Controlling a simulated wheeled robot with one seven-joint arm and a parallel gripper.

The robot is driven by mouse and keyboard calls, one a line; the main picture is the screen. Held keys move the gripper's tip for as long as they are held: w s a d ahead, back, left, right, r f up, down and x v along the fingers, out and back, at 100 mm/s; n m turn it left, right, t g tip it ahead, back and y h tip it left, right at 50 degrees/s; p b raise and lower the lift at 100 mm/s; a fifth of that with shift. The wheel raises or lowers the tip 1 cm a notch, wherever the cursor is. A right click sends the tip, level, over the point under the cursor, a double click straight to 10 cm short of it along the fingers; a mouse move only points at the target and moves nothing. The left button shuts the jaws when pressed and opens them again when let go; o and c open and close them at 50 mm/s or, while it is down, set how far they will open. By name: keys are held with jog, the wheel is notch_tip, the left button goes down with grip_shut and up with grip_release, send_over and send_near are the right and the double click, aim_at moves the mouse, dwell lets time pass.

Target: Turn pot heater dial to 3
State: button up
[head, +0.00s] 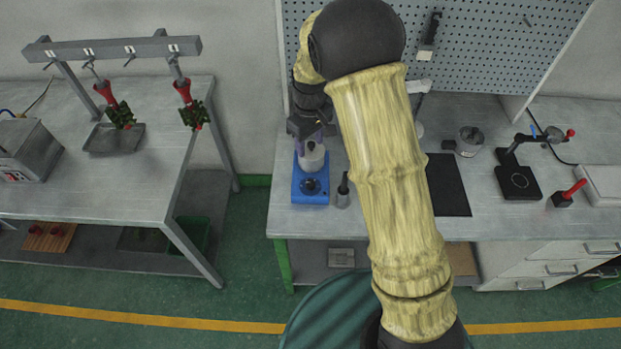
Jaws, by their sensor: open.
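The blue pot heater (298,191) stands at the left front of the workbench. Its round dark dial (311,186) is on the front face; the number it points to is too small to read. A pale pot (312,158) sits on top of the heater. My gripper (314,138) is above and behind the dial, over the pot, pointing down. It is open and holds nothing that I can see. Its fingertips are small and partly lost against the pot, so I cannot tell whether they touch it. It is apart from the dial.
A dark tool in a small holder (342,196) stands close to the heater's right. A black mat (448,186), a grey pot (469,140) and a black stand (518,180) are farther right. A pegboard (480,45) rises behind. The space in front of the heater is clear.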

aim_at(310, 183)
notch_tip(310, 183, down, 17)
jog(key=p, duration=0.4)
jog(key=shift+f, duration=0.2)
dwell(0.3)
jog(key=c, duration=1)
jog(key=shift+o, duration=0.2)
